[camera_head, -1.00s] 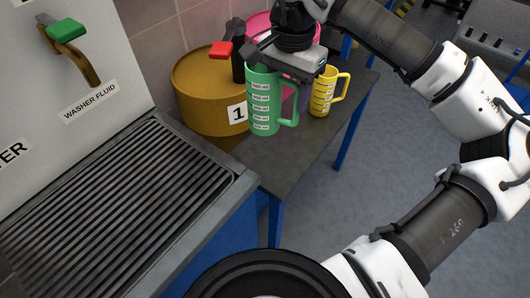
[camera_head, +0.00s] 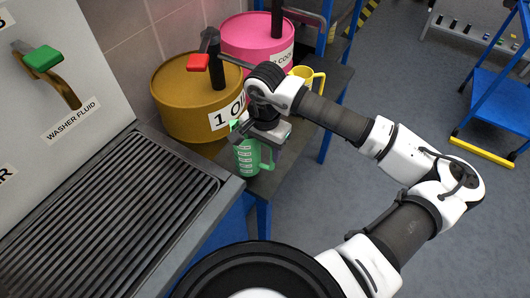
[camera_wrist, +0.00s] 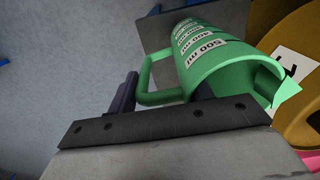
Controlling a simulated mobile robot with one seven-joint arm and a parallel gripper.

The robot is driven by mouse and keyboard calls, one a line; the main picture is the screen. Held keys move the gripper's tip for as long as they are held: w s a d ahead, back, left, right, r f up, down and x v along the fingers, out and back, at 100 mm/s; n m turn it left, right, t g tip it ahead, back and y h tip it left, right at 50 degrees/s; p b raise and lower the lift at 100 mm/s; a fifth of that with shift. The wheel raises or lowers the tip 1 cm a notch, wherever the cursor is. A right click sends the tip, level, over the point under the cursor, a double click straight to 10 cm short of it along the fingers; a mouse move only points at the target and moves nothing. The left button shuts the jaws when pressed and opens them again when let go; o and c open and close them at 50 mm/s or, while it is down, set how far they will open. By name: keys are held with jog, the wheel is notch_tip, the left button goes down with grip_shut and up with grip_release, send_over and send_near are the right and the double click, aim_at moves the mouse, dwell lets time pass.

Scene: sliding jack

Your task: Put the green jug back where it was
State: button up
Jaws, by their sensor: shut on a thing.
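The green jug (camera_head: 246,160) is upright, with white measure labels on its side and its handle to the right. My gripper (camera_head: 258,138) is shut on the jug near its rim, partly hiding its top. The jug is over or on the near end of the narrow dark table (camera_head: 282,168), close to the grated counter's corner. I cannot tell whether its base touches the table. In the wrist view the green jug (camera_wrist: 215,65) fills the middle, and its rim and handle lie close to my gripper's dark fingers (camera_wrist: 165,95).
The ochre drum (camera_head: 185,105) marked 1 stands left of the jug, with a pink drum (camera_head: 250,45) behind. A yellow jug (camera_head: 308,80) stands farther back on the table. The grated counter (camera_head: 110,215) is at front left, with a tap (camera_head: 48,70) above.

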aim_at(265, 166)
notch_tip(265, 166, down, 3)
jog(key=shift+f, duration=0.3)
jog(key=o, duration=1.4)
jog(key=shift+r, duration=0.1)
jog(key=shift+r+p, duration=0.25)
jog(key=shift+p, duration=0.1)
jog(key=shift+w+r+b, duration=0.1)
jog(key=shift+r+b, duration=0.25)
jog(key=shift+r, duration=0.05)
notch_tip(265, 166, up, 11)
jog(key=shift+b, duration=1.05)
